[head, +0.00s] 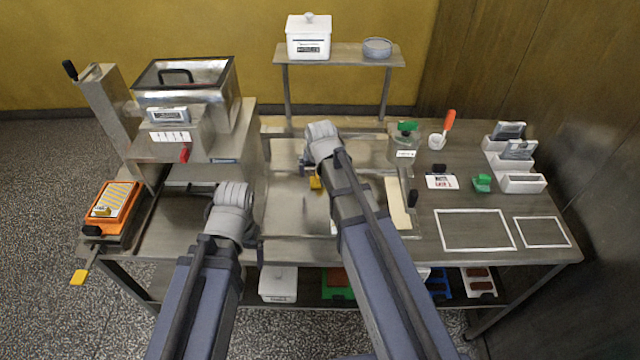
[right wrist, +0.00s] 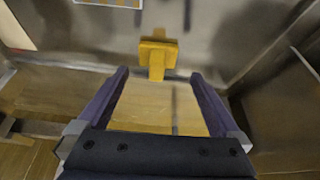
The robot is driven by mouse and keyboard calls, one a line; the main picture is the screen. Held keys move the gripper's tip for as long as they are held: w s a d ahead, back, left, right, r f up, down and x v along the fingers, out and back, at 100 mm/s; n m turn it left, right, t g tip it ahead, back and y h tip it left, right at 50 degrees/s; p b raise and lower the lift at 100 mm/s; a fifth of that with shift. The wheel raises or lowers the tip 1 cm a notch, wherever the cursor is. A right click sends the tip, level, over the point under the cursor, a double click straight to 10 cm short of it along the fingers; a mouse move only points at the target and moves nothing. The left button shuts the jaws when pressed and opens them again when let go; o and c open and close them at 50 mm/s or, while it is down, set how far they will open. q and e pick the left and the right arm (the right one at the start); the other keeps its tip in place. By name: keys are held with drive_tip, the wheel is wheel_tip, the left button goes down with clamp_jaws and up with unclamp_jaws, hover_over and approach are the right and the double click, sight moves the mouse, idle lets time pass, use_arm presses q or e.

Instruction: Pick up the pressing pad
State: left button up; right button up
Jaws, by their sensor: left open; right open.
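No thing is plainly marked as the pressing pad. A small green block with a raised top (head: 482,184) on the right of the bench could be it, but I cannot tell for sure. My left gripper (head: 258,251) is over the bench's front left, small and partly hidden by its arm. My right gripper is mostly hidden behind its arm in the head view. In the right wrist view the right gripper (right wrist: 158,76) is open, its purple fingers apart with nothing held. A yellow block on a stem (right wrist: 158,52) lies just beyond the fingertips. It also shows in the head view (head: 316,183).
A steel machine (head: 185,110) stands at the left, an orange tray (head: 113,203) beside it. Two white-outlined areas (head: 474,245) (head: 542,245) are bare. A raised shelf (head: 345,56) stands behind.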

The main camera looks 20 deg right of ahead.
sight(319, 175)
drive_tip(key=shift+f, duration=0.1)
drive_tip(key=b+x, duration=0.4)
drive_tip(key=x, duration=0.1)
drive_tip(key=shift+d+f+b, duration=0.1)
drive_tip(key=shift+d+b, duration=0.15)
drive_tip(key=shift+b, duration=0.1)
drive_tip(key=c, duration=1.3)
wheel_tip(319, 175, up, 10)
drive_tip(key=p, duration=1)
